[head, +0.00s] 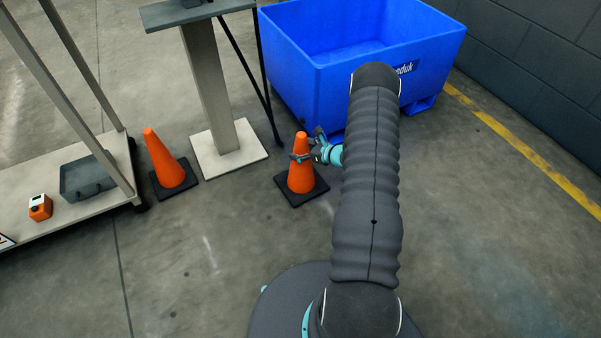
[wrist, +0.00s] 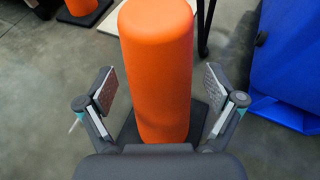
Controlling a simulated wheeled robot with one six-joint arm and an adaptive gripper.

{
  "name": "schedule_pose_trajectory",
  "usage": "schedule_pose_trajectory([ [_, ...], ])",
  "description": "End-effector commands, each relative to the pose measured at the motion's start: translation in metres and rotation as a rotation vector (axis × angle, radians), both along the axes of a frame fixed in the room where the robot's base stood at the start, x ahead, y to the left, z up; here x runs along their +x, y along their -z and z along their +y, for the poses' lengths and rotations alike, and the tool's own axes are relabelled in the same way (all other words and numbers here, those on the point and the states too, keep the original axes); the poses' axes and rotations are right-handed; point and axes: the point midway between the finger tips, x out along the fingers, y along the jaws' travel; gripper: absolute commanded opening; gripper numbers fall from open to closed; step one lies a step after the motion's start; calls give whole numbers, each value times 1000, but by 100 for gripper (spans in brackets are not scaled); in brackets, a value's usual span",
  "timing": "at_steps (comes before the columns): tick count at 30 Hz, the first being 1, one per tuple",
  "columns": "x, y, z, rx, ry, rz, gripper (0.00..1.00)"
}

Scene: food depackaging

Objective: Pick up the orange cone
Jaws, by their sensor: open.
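An orange cone (head: 301,166) on a black square base (head: 318,188) stands upright on the floor in the head view. My gripper (head: 300,157) is at its upper part. In the wrist view the same cone (wrist: 160,70) stands between the two spread fingers of my gripper (wrist: 159,92). Gaps show between each finger pad and the cone. A second orange cone (head: 164,162) stands upright to the left in the head view. The lower part of the near cone is partly hidden by my gripper in the wrist view.
A large blue bin (head: 350,75) stands behind the near cone. A grey post with a pale base plate (head: 230,150) stands between the cones, behind them. A cart (head: 100,203) at left carries a grey tray (head: 86,178) and an orange device (head: 40,208). The floor at right is clear.

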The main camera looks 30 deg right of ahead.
Motion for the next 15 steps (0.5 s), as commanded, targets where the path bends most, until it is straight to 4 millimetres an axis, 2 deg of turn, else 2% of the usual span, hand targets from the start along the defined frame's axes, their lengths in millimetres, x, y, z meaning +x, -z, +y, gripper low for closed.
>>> schedule_pose_trajectory([
  [3, 0, 0, 0, 0, 0, 0, 90],
  [13, 0, 0, 0, 0, 0, 0, 7],
  [14, 0, 0, 0, 0, 0, 0, 0],
  [15, 0, -1, 0, 0, 0, -2, 0],
])
